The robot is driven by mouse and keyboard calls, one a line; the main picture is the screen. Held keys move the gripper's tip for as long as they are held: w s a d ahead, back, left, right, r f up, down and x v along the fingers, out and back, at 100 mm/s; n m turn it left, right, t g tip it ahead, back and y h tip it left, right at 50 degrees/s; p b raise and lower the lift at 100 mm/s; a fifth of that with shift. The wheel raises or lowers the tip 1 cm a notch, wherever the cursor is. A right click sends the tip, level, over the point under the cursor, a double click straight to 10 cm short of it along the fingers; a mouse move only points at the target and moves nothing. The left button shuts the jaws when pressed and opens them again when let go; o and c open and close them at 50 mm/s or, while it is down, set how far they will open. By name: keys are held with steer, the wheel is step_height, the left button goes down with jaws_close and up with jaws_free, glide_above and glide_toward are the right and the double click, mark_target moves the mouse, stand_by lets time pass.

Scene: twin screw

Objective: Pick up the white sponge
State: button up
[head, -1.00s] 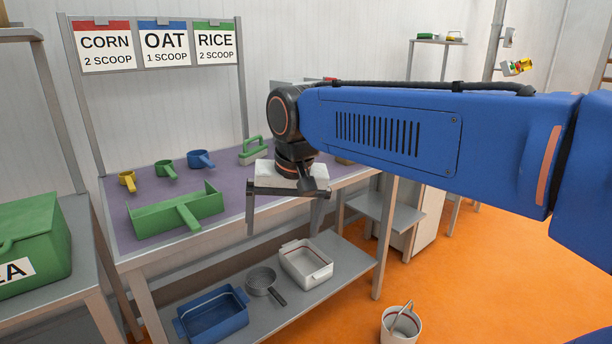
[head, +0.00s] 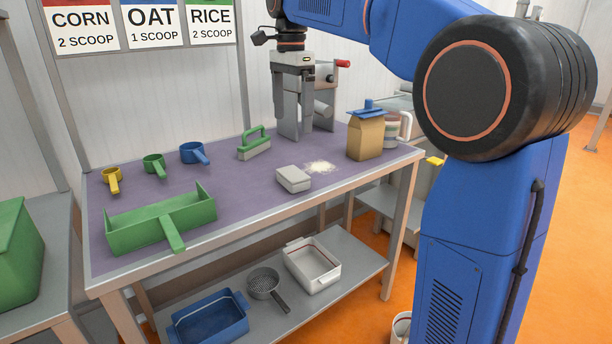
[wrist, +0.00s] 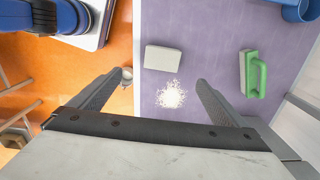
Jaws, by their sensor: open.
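The white sponge (head: 293,179) is a small pale block lying flat on the purple bench top, left of a patch of spilled pale powder (head: 320,167). In the wrist view the sponge (wrist: 163,59) lies beyond the fingertips, with the powder (wrist: 171,95) between the fingers' line and it. My gripper (head: 293,136) points down above the back of the bench, behind the sponge in the head view. Its fingers (wrist: 160,82) are spread wide with nothing between them. It is apart from the sponge.
A green-handled brush (head: 254,148) lies left of my gripper. A paper bag (head: 366,137) stands at the right. A green scoop tray (head: 160,213) and several coloured scoops occupy the left. A grey machine (head: 325,100) stands behind.

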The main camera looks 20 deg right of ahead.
glide_above(293, 173)
step_height(293, 173, down, 11)
steer(key=shift+s+d+r, duration=0.1)
steer(key=shift+s+r, duration=0.05)
steer(key=shift+w+f, duration=0.2)
steer(key=shift+f, duration=3.15)
steer(key=c, duration=1.1)
